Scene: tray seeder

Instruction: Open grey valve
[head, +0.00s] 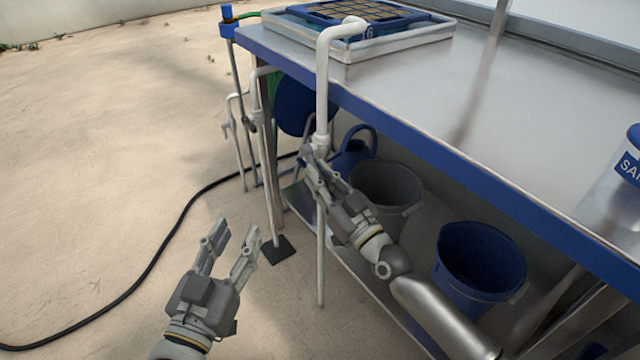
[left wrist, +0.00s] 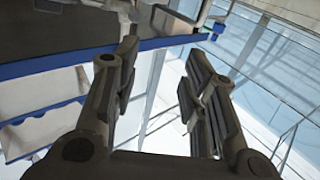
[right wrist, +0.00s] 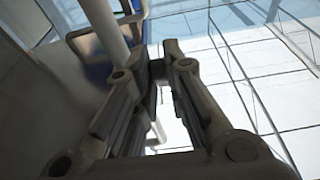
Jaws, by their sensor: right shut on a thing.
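A white pipe (head: 322,80) bends over the table's near left corner and runs down past its front edge. The grey valve (head: 319,142) sits on this pipe below the table top, mostly hidden by my right gripper (head: 310,160). The right fingers are closed at the valve, gripping its handle; the handle itself is hardly visible. In the right wrist view the pipe (right wrist: 106,28) passes just left of the nearly closed fingertips (right wrist: 158,62). My left gripper (head: 231,240) is open and empty, in front of and left of the table, above the sandy floor.
The metal table (head: 480,100) has a blue edge and carries a seed tray in a white frame (head: 385,42). A grey bucket (head: 388,180) and a blue bucket (head: 480,258) stand underneath. A black hose (head: 170,245) crosses the floor at left. A blue-topped standpipe (head: 228,25) stands at the corner.

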